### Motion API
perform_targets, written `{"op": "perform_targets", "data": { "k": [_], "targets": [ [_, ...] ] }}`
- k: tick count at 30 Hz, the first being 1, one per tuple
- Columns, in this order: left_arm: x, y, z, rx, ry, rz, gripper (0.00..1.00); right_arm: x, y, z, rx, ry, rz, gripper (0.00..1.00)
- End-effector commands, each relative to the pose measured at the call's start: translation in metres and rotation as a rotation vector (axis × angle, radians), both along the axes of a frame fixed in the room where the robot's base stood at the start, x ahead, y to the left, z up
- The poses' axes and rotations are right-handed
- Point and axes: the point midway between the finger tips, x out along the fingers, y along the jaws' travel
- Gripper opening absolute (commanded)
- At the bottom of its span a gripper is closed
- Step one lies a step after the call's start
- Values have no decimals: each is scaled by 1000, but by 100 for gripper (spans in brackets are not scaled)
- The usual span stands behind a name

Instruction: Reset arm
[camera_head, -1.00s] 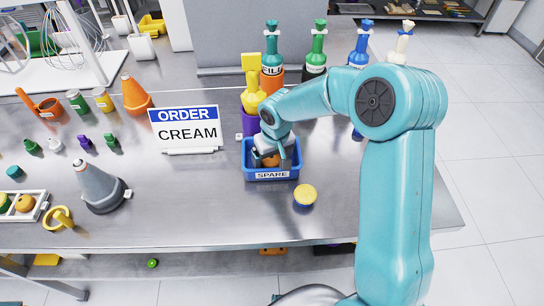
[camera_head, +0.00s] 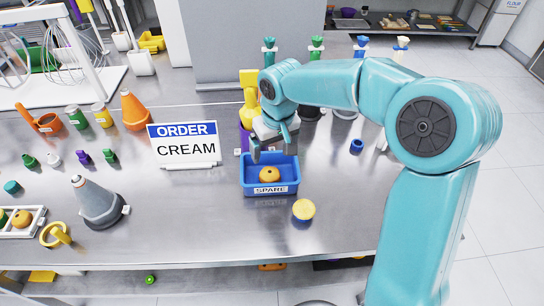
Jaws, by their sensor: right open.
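My right arm (camera_head: 425,120) comes in from the right. Its gripper (camera_head: 275,155) hangs above the back part of the blue SPARE bin (camera_head: 270,189), with its fingers apart and nothing between them. An orange-yellow round piece (camera_head: 269,174) lies in the bin, below and apart from the fingers. My left gripper does not show.
A white ORDER CREAM sign (camera_head: 185,146) stands left of the bin. A yellow-topped jar (camera_head: 303,209) is at its front right, and a grey cone (camera_head: 94,204) is at left. Bottles with coloured tops (camera_head: 316,47) stand behind my arm. The front middle of the table is clear.

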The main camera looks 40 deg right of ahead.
Motion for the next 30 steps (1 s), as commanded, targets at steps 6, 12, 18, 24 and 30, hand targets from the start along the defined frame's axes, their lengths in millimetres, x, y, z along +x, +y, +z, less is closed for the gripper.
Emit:
{"op": "perform_targets", "data": {
  "k": [6,12,18,24,30],
  "targets": [
    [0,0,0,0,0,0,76,-1,0,5,0,1,1,89],
    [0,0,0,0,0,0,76,-1,0,5,0,1,1,89],
    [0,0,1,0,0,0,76,-1,0,5,0,1,0,89],
    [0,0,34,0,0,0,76,-1,0,38,0,0,0,89],
    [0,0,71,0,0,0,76,-1,0,76,0,1,0,89]
  ]
}}
